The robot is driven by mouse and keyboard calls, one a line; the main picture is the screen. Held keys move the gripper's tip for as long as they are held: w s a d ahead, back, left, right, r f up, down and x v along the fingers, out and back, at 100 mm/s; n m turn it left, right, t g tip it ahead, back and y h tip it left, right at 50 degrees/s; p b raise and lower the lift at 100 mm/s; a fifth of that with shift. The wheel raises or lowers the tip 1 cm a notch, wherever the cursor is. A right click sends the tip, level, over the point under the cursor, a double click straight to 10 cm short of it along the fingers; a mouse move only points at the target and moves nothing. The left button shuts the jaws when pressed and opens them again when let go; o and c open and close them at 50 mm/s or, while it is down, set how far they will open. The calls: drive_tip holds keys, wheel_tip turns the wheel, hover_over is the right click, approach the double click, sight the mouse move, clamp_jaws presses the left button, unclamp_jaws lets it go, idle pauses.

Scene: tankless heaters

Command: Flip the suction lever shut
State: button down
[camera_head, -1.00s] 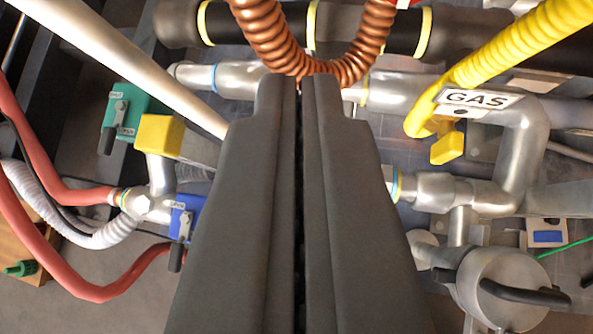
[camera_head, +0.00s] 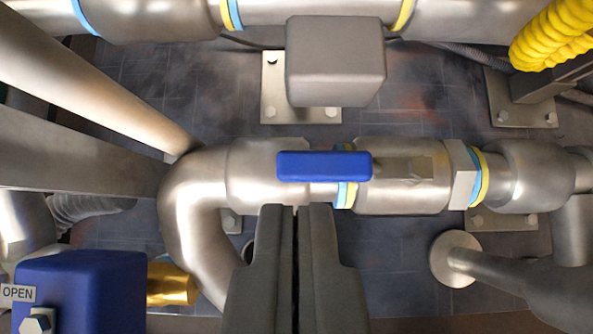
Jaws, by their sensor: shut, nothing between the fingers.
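A blue lever handle (camera_head: 323,166) lies lengthwise along a horizontal metal pipe and valve body (camera_head: 400,177) in the middle of the view. No suction label is legible. My gripper (camera_head: 297,208) is shut and empty, and its tips point up at the pipe. In the picture the tips sit just below the left half of the blue handle; whether they touch it I cannot tell. A second blue part (camera_head: 85,285), with an OPEN label (camera_head: 18,293) and a bolt, is at the lower left. My fingers hide a part of the pipework below the handle.
A grey box on a bracket (camera_head: 335,62) stands above the handle. Another pipe (camera_head: 300,12) runs along the top. A yellow hose (camera_head: 555,35) is at the upper right, a brass fitting (camera_head: 172,284) at the lower left. A pipe with a round flange (camera_head: 455,258) is at the lower right.

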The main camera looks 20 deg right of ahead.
sight(298, 153)
drive_tip(key=shift+s+f, duration=0.1)
drive_tip(key=shift+f, duration=0.35)
drive_tip(key=shift+x, duration=5)
drive_tip(key=shift+s, duration=0.15)
